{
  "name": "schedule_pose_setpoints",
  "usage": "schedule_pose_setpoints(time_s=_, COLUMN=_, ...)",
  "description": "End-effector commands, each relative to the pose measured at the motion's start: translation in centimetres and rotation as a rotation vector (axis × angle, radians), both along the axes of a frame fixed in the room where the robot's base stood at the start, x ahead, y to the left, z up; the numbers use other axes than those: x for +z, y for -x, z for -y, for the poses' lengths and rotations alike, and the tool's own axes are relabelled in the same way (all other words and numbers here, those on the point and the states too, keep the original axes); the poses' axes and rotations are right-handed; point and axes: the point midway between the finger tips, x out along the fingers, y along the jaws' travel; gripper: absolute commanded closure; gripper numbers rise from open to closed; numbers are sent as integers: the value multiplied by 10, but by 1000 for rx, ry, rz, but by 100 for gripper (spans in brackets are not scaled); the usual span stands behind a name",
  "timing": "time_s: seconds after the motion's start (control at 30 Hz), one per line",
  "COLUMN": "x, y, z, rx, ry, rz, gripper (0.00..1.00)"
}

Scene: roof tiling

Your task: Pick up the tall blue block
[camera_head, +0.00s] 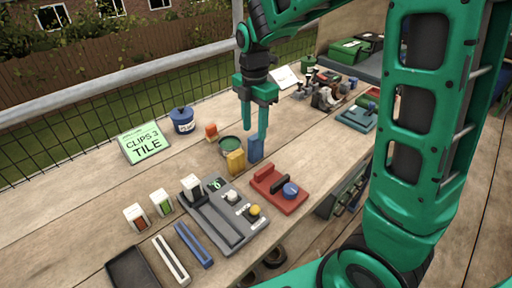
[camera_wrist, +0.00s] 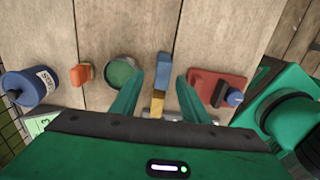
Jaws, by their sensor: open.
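The tall blue block (camera_head: 255,151) stands on the wooden bench, just right of a yellow block (camera_head: 235,162). My gripper (camera_head: 254,133) is open and points down, its fingertips at about the top of the blue block. In the wrist view, the blue block (camera_wrist: 163,70) shows in the gap between my two fingers (camera_wrist: 158,78), nearer the right finger, with the yellow block (camera_wrist: 157,104) below it in the picture. I cannot tell how far the fingertips reach down beside the block.
A green round tin (camera_head: 231,147) and an orange block (camera_head: 211,131) stand close by on the left. A red tray (camera_head: 278,190) with a blue knob and a grey fixture (camera_head: 228,222) lie nearer the front. A blue pot (camera_head: 183,121) and a green sign (camera_head: 145,143) stand further left.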

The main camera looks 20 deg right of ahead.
Motion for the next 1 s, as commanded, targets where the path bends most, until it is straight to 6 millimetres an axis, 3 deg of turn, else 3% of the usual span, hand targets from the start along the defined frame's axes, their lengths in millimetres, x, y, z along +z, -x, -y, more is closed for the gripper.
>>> schedule_pose_setpoints(time_s=0.2, x=-33, y=2, z=2, rx=-4, ry=1, rz=-5, gripper=59)
schedule_pose_setpoints(time_s=0.47, x=-50, y=1, z=2, rx=-6, ry=0, rz=-3, gripper=59)
schedule_pose_setpoints(time_s=0.73, x=-86, y=2, z=4, rx=-7, ry=2, rz=-4, gripper=59)
schedule_pose_setpoints(time_s=1.0, x=-95, y=1, z=4, rx=-7, ry=0, rz=0, gripper=59)
